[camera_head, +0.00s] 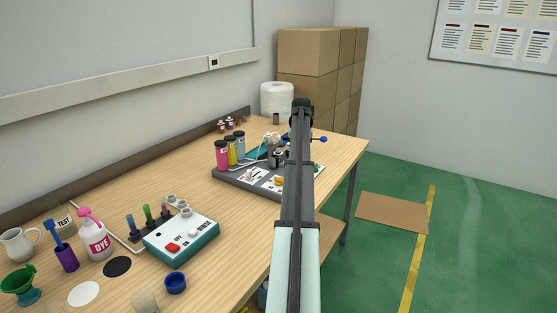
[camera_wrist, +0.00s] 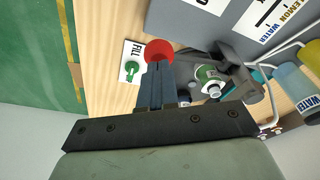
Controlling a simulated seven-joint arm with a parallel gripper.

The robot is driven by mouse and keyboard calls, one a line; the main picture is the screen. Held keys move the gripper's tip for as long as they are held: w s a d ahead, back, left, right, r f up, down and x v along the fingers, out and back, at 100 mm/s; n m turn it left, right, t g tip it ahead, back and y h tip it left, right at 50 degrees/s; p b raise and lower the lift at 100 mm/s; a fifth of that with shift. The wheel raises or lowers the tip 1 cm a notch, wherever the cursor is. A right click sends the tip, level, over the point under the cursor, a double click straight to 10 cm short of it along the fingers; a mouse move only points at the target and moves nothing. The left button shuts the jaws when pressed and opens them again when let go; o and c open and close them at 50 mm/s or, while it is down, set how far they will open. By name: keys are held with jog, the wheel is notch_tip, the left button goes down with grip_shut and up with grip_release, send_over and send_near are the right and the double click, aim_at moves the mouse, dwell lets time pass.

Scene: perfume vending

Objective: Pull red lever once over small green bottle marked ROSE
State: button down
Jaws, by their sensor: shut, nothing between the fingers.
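In the wrist view, my gripper (camera_wrist: 158,68) is shut and empty, its fingertips overlapping the lower edge of a round red knob (camera_wrist: 158,49), which looks like the red lever's end. I cannot tell whether they touch. To the right of the fingers is a small green bottle (camera_wrist: 203,74) with a pale label, beside a dark grey holder (camera_wrist: 237,72). I cannot read ROSE on it. In the head view my arm hides the red knob, the green bottle and my fingertips.
A white FILL card (camera_wrist: 131,62) lies left of the knob. In the head view, pink, yellow and blue bottles (camera_head: 231,150) stand on the grey station base (camera_head: 226,176). A blue-knobbed lever (camera_head: 323,139) sticks out right of my arm.

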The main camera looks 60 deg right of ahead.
jog(key=shift+s+a+x, duration=0.1)
jog(key=shift+a+x, duration=0.05)
jog(key=shift+x, duration=0.7)
jog(key=shift+s+a+x, duration=0.1)
jog(key=shift+a+x, duration=0.05)
jog(key=shift+x, duration=0.7)
jog(key=shift+s+a+x, duration=0.1)
jog(key=shift+a+x, duration=0.05)
jog(key=shift+x, duration=0.7)
jog(key=shift+w+d+v, duration=0.15)
jog(key=shift+d+v, duration=0.1)
jog(key=shift+v, duration=1.2)
jog(key=shift+w+d+v, duration=0.15)
jog(key=shift+d+v, duration=0.1)
jog(key=shift+v, duration=1.2)
jog(key=shift+w+d+v, duration=0.15)
jog(key=shift+d+v, duration=0.1)
jog(key=shift+v, duration=1.2)
jog(key=shift+r, duration=0.2)
